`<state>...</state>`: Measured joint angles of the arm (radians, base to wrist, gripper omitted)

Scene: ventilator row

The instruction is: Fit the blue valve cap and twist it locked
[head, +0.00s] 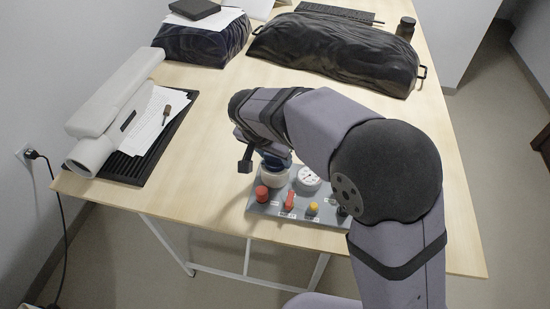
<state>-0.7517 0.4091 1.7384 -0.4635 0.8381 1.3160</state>
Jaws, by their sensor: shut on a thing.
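My gripper (263,158) points down over the back left corner of a grey panel (270,209) near the table's front edge. It is shut on the blue valve cap (275,164), of which only a small dark blue part shows below my wrist. The cap is right at the top of a pale round fitting (268,179) on the panel. Whether it is seated on the fitting or just above it, I cannot tell. My fingertips and most of the cap are hidden by my arm.
The panel also carries a white dial gauge (308,178), a red knob (262,193), a red lever (290,201) and a yellow knob (313,208). A black bag (340,50) lies at the back. A black tray (145,160) stands left. The table between is clear.

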